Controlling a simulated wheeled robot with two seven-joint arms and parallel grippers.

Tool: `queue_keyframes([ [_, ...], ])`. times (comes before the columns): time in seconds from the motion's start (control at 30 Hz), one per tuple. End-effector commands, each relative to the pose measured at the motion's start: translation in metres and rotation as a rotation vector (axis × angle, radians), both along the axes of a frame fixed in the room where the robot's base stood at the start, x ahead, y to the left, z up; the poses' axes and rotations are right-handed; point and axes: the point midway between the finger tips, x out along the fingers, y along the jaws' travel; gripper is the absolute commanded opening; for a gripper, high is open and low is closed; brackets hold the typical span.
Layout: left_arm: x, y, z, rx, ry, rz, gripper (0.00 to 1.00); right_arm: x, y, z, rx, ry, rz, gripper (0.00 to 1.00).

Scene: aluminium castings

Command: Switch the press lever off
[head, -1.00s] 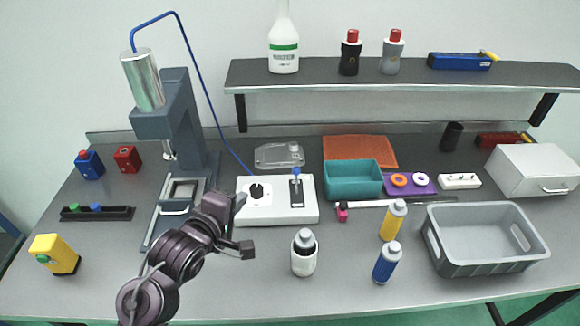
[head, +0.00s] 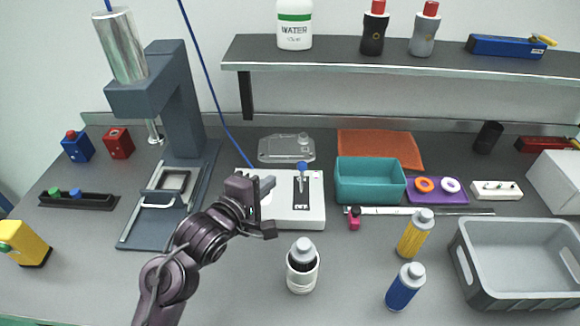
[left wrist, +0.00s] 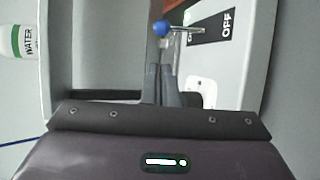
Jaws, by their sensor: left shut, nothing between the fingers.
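The press lever (head: 302,167) is a thin metal rod with a blue ball on a black plate, on top of a white control box (head: 312,212). The rod stands up in the head view; I cannot tell which setting it is in. In the left wrist view, the lever's blue ball (left wrist: 161,29) is just beyond the fingertips, and the black plate (left wrist: 224,24) reads OFF. My left gripper (head: 270,184) is shut and empty, left of the lever over the box, apart from it. The fingers show together in the left wrist view (left wrist: 164,70). The gripper hides the box's left part.
The grey press (head: 180,100) stands left, with a blue cable running to the box. A teal bin (head: 370,199) is right of the box. A white bottle (head: 302,277) stands in front, with yellow (head: 413,240) and blue (head: 404,292) bottles to its right. A shelf (head: 400,62) overhangs the back.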

Motion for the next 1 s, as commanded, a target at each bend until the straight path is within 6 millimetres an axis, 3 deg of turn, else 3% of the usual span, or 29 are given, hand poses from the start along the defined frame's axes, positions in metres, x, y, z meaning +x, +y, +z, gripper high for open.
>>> queue_keyframes([
  [0.23,0.014,-0.007,-0.004,0.0,0.001,-0.001,0.0,0.0,0.003,0.002,0.003,0.0,0.001,0.36],
  [0.7,0.078,-0.04,-0.024,0.001,0.0,0.0,0.0,0.003,-0.006,0.011,-0.008,-0.005,0.003,0.36],
  [1.0,0.086,-0.044,-0.027,0.001,0.0,0.001,0.0,0.004,-0.006,0.012,-0.007,-0.006,0.003,0.36],
])
